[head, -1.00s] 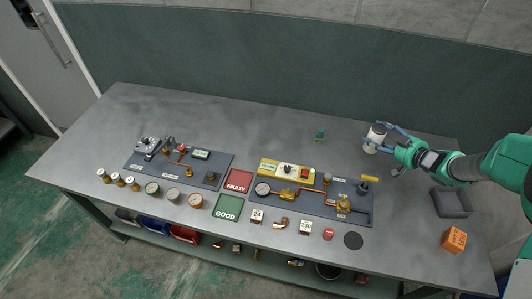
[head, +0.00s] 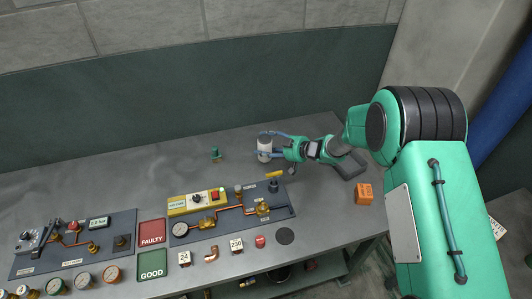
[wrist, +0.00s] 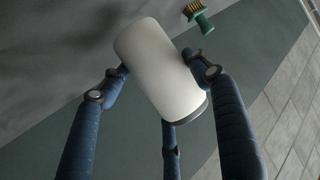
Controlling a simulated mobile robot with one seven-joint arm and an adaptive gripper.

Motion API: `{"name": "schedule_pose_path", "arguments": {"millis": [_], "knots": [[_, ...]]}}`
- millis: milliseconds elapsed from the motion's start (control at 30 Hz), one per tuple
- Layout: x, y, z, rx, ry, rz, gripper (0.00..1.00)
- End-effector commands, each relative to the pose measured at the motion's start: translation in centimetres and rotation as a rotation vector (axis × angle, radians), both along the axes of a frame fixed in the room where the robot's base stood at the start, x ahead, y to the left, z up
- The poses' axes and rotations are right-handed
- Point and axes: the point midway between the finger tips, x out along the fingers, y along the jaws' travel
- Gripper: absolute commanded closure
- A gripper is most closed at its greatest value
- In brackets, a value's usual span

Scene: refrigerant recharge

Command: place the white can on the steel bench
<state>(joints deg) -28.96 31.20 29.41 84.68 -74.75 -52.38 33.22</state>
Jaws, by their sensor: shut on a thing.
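The white can (head: 264,148) is a plain white cylinder with a dark rim at one end. It is upright at the back right of the steel bench (head: 330,230) in the head view. My gripper (head: 264,146) comes from the right and is shut on the can. In the wrist view the blue fingers lie around the white can (wrist: 160,70). Whether the can's base touches the bench top cannot be told.
A small green brush (head: 215,154) stands left of the can. A yellow unit (head: 195,203) and a panel with brass fittings lie in front. Bench around the can is clear.

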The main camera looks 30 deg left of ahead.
Motion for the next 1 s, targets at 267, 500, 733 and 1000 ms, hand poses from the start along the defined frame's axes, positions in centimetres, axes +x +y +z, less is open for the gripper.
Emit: {"name": "schedule_pose_path", "arguments": {"millis": [267,500,733,1000], "knots": [[0.0,0.0,-0.7,0.000,0.001,0.000,0.75],[0.0,0.0,-3.3,-0.001,0.001,0.000,0.75],[0.0,0.0,-3.7,0.000,-0.001,0.000,0.75],[0.0,0.0,-3.9,0.000,0.000,0.000,0.75]]}}
